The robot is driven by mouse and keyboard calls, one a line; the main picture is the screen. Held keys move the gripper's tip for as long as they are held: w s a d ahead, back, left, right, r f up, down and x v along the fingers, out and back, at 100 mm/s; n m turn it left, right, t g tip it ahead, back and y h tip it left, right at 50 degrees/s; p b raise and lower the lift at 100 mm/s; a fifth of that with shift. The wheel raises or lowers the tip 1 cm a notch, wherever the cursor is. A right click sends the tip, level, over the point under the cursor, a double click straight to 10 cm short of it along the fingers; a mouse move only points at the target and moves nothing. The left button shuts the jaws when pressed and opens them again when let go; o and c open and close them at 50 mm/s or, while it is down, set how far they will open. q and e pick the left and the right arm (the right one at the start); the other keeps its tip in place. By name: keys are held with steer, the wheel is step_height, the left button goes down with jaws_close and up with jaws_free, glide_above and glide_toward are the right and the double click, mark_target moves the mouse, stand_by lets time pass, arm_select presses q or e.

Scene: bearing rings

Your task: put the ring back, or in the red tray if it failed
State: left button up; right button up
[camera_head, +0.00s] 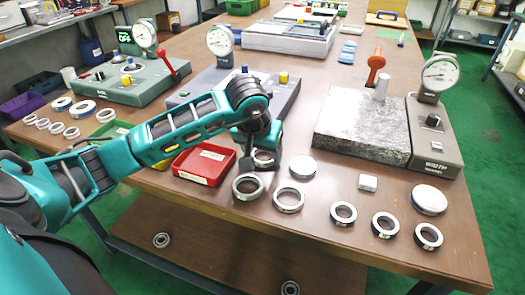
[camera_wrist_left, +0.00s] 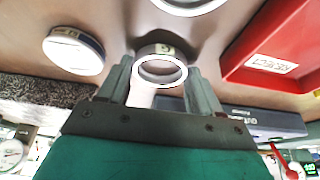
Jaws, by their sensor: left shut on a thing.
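My left gripper (camera_head: 262,162) points down over the table, just right of the red tray (camera_head: 204,163). In the left wrist view the gripper (camera_wrist_left: 163,82) is shut on a small metal ring (camera_wrist_left: 162,70) with a pale label on its side. In the head view this ring (camera_head: 265,158) is partly hidden by the fingers; I cannot tell whether it touches the table. The tray also shows in the left wrist view (camera_wrist_left: 240,68), with a REJECT label; what I see of it looks empty. My right gripper is in neither view.
Larger rings (camera_head: 248,187) and a pale-topped disc (camera_head: 303,167) lie close to the gripper. Several small rings (camera_head: 343,213) line the right front edge. A dial gauge (camera_head: 437,78) stands by a grey stone block (camera_head: 362,125). More gauges and rings are at left.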

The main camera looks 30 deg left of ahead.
arm_select(q)
steer(key=o, duration=0.7)
steer(key=shift+f, duration=0.15)
steer(key=o, duration=0.5)
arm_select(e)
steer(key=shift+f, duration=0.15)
arm_select(q)
steer(key=shift+r, duration=0.3)
steer(key=p+v, duration=0.1)
steer(key=v, duration=1)
steer(key=shift+s+r+p, duration=0.3)
steer(key=shift+r+p, duration=0.05)
steer(key=shift+p, duration=0.05)
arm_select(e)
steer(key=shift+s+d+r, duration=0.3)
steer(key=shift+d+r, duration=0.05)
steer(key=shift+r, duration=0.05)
arm_select(q)
steer(key=shift+d, duration=0.1)
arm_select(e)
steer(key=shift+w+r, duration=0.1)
